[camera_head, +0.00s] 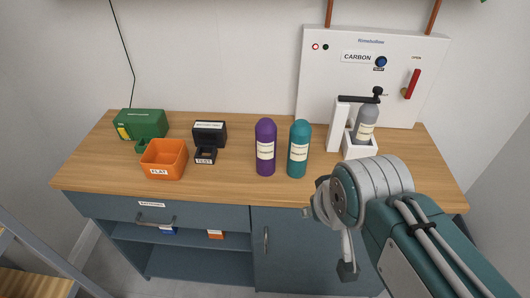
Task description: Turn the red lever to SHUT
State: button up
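The red lever (413,83) is on the right side of the white wall panel (320,85), with a brass-coloured pivot at its lower end. It stands nearly upright, leaning slightly right, with its top towards the OPEN label (416,58). Small lettering left of the pivot is partly hidden and too small to read surely. My gripper (347,270) hangs low in front of the cabinet, below and left of the lever and well apart from it. It points down and away from the panel. Only part of it shows, so its opening is unclear.
A grey cylinder (367,121) in a white stand (360,149) is below the lever, with a black-handled fitting above. Purple (266,160) and teal (298,160) bottles stand left. An orange bin (164,172), dark TEST holder (205,156) and green box (142,123) are farther left on the counter (100,160).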

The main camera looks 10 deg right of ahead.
aim_at(412, 85)
jog(key=z, duration=1.2)
jog(key=u, duration=0.1)
jog(key=i+l, duration=0.05)
